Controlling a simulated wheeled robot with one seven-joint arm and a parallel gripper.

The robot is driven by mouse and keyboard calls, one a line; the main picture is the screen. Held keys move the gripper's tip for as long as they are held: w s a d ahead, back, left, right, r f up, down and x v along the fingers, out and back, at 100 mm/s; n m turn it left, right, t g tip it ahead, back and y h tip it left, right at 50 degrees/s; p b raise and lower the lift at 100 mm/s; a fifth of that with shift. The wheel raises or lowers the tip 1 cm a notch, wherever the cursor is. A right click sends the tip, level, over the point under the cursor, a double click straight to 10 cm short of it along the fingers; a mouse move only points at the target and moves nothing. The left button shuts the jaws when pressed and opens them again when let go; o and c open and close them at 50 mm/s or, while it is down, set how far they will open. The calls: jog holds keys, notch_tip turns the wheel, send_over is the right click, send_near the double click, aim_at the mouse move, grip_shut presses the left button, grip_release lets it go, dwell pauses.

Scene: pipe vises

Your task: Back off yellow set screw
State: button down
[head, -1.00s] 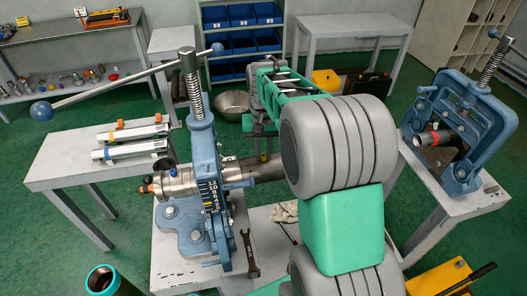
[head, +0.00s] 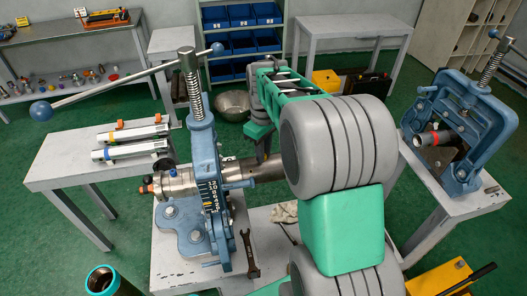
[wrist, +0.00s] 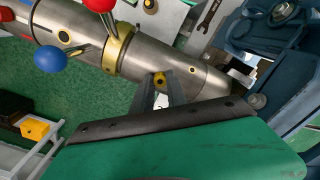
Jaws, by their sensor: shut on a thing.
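The yellow set screw (wrist: 158,80) sits on the side of a grey steel pipe fitting (wrist: 195,72), between my gripper's fingertips in the wrist view. My gripper (wrist: 160,88) is shut on the screw's head, its two dark fingers reaching up to it. In the head view the pipe fitting (head: 240,172) lies level in the blue vise (head: 208,180), and my gripper (head: 262,157) meets it from behind, right of the vise. The screw is hidden there. In the wrist view a red knob (wrist: 98,4) and a blue knob (wrist: 50,59) stand on the fitting near a brass collar (wrist: 117,48).
A wrench (head: 250,254) and a pale rag (head: 284,212) lie on the vise bench. The vise's long handle (head: 125,82) reaches out above the left side. Another blue vise (head: 465,125) stands at right. A left table (head: 70,178) holds two white tools.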

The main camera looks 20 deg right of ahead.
jog(key=shift+s+f+n, duration=0.2)
jog(key=shift+f+n, duration=0.15)
jog(key=shift+n, duration=0.05)
jog(key=c, duration=1.7)
grip_release()
jog(key=o, duration=0.4)
jog(key=shift+w+r, duration=0.15)
jog(key=shift+r, duration=0.1)
notch_tip(320, 180, up, 8)
jog(key=shift+f+b, duration=0.15)
jog(key=shift+b, duration=0.25)
